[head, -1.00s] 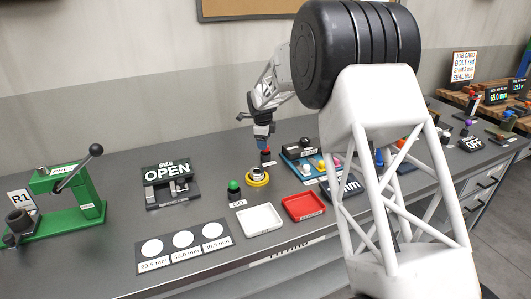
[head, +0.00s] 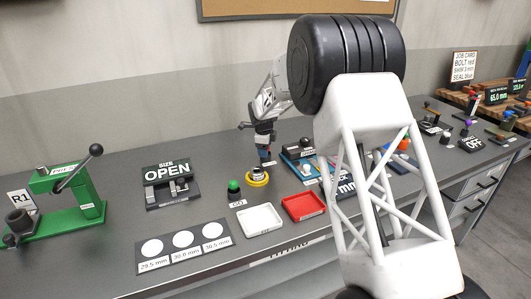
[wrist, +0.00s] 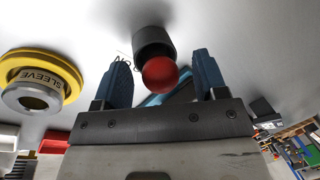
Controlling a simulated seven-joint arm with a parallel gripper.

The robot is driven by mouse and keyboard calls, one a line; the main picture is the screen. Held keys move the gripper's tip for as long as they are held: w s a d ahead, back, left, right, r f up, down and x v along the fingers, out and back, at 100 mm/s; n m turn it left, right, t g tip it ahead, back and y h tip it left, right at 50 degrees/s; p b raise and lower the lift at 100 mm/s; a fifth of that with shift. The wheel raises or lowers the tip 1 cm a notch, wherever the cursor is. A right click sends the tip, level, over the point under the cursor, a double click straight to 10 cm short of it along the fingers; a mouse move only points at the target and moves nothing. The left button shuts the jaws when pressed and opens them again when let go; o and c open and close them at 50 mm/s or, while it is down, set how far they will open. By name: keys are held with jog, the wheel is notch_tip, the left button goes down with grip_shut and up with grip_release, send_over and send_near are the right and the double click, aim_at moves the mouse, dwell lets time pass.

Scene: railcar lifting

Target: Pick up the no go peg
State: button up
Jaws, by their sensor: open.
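The no go peg shows in the wrist view as a red ball top (wrist: 160,74) on a dark cylindrical body (wrist: 153,40). My gripper (wrist: 162,57) is open, with one blue finger on each side of the red top, and no contact is visible. In the head view my gripper (head: 264,150) is above the bench behind the yellow-ringed sleeve, and it hides most of the peg. The green-topped go peg (head: 234,187) stands to the left, nearer the front.
The yellow-ringed sleeve (head: 257,178) sits close by and shows left in the wrist view (wrist: 40,80). A white tray (head: 259,219) and a red tray (head: 304,206) lie in front. A blue rack (head: 298,160) stands to the right.

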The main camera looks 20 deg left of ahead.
jog(key=c, duration=1)
jog(key=shift+r, duration=0.1)
jog(key=shift+c, duration=0.8)
jog(key=shift+r, duration=0.45)
jog(key=v, duration=0.2)
jog(key=shift+w+r, duration=0.15)
jog(key=shift+r, duration=0.2)
jog(key=s+d, duration=0.2)
jog(key=s, duration=0.2)
jog(key=s+d, duration=0.3)
jog(key=s, duration=0.2)
jog(key=s+d+r, duration=0.1)
jog(key=s+d, duration=0.2)
jog(key=s, duration=0.1)
jog(key=shift+s+d+r, duration=0.1)
jog(key=shift+s+d, duration=0.1)
jog(key=shift+a, duration=0.1)
jog(key=a+r, duration=0.5)
jog(key=a, duration=0.1)
jog(key=shift+s+a+r, duration=0.1)
jog(key=shift+s+r, duration=0.2)
jog(key=shift+r, duration=0.1)
